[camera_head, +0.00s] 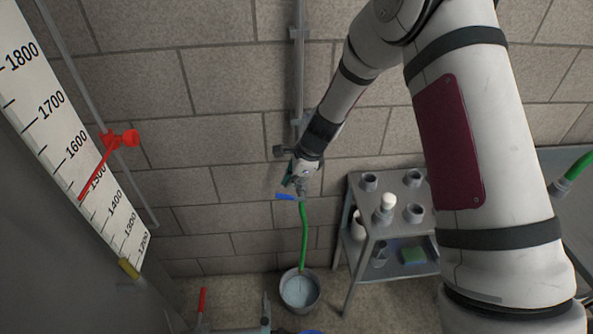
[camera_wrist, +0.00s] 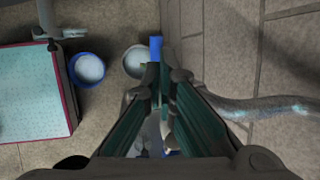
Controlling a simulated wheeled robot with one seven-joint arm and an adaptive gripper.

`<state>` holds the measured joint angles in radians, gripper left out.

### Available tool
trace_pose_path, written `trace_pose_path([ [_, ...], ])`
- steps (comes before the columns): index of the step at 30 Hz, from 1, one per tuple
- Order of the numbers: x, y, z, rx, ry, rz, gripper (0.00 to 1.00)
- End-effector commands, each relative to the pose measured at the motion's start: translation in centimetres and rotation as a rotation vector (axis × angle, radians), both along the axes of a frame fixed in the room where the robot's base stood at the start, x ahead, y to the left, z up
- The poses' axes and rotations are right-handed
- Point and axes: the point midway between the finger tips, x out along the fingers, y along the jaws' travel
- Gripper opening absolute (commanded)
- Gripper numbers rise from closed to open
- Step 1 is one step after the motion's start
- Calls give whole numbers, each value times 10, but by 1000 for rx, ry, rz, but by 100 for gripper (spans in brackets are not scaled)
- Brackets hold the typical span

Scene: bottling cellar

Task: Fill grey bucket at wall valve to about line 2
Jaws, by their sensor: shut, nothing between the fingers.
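The grey bucket (camera_head: 300,304) stands on the floor by the wall, with a pale bluish surface inside; its marks are too small to read. A green hose (camera_head: 304,235) hangs from the wall valve down to the bucket. The valve's blue lever (camera_head: 286,197) points left, roughly crosswise to the hose; it also shows in the wrist view (camera_wrist: 155,47). My gripper (camera_head: 294,184) is shut and empty close above the lever; I cannot tell if they touch. In the wrist view the bucket (camera_wrist: 137,62) lies beyond my fingertips (camera_wrist: 160,75). I cannot see whether water is running.
A grey trolley (camera_head: 371,232) with cups and a white-capped bottle stands right of the bucket. The wrist view shows a blue bucket (camera_wrist: 73,72) and a red-edged panel (camera_wrist: 72,110).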

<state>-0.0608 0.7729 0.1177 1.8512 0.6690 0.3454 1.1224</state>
Motion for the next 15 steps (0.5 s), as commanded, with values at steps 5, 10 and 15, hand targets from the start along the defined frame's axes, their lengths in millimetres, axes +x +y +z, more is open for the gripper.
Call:
trace_pose_path([
  [5,4,8,-23,0,1,0,0],
  [10,7,12,-34,1,0,1,0],
  [15,8,13,-37,0,0,1,0],
])
